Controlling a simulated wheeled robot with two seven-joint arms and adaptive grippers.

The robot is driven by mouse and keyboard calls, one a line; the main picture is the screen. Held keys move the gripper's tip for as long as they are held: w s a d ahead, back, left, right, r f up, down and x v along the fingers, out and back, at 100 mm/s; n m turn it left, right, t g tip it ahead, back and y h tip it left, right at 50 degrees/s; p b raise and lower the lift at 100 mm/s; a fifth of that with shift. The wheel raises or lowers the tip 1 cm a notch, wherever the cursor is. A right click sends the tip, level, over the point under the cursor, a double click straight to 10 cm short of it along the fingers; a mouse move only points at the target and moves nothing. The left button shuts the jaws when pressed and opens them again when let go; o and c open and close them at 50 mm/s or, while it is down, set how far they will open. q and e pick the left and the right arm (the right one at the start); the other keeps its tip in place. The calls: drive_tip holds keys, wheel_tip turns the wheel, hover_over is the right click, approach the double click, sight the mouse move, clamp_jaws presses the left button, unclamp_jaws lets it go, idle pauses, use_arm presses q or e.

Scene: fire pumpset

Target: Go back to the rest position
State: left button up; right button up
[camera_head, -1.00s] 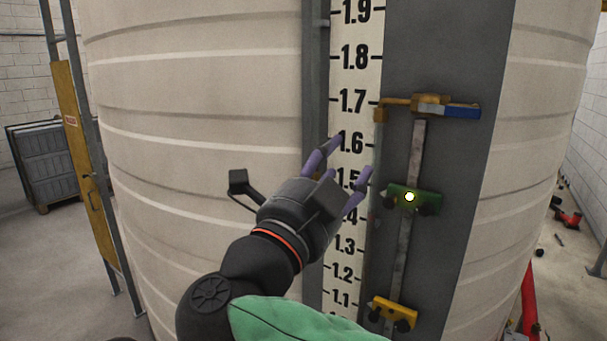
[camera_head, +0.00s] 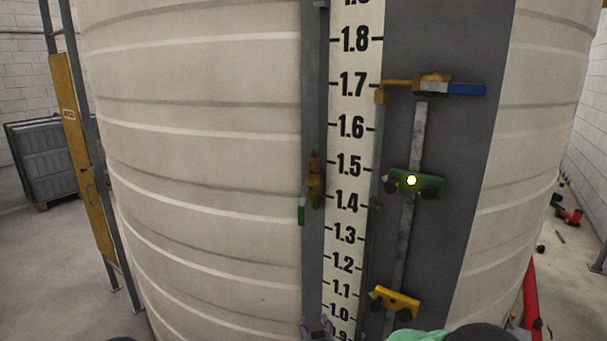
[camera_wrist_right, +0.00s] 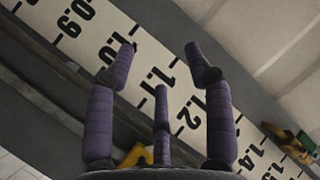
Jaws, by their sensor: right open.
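My right gripper (camera_head: 317,327) shows only as purple fingertips at the bottom edge of the head view, low on the scale near the 0.9 to 1.0 marks. In the right wrist view its purple fingers (camera_wrist_right: 164,75) are spread, with nothing between them. The numbered white scale (camera_head: 348,150) runs up the front of the pale ribbed tank (camera_head: 200,120); it also crosses the wrist view (camera_wrist_right: 140,65) at a slant. My left gripper is not in view.
Right of the scale are a blue-handled valve (camera_head: 465,89), a green bracket (camera_head: 425,187) with a bright spot, and a yellow bracket (camera_head: 397,303). A brass valve (camera_head: 315,180) is left of it. A ladder (camera_head: 85,150) stands left; a red pipe (camera_head: 530,300) stands lower right.

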drive_tip(key=s+d+f+n+g, duration=0.1)
drive_tip(key=s+d+f+g, duration=0.15)
drive_tip(key=f, duration=0.55)
drive_tip(key=s+d+f+g, duration=0.15)
drive_tip(key=s+f, duration=0.25)
drive_tip(key=f, duration=0.5)
drive_tip(key=s+d+f+g+y+b, duration=0.1)
drive_tip(key=s+f+g, duration=0.2)
drive_tip(key=s+f, duration=0.3)
drive_tip(key=s+f+g+y, duration=0.1)
drive_tip(key=s+f+g, duration=0.2)
drive_tip(key=s, duration=0.9)
drive_tip(key=s+d+f+g+y+b, duration=0.1)
drive_tip(key=s+f+g, duration=0.2)
drive_tip(key=s+f, duration=0.6)
drive_tip(key=shift+s+d+f+g+b, duration=0.15)
drive_tip(key=shift+d+g+b, duration=0.15)
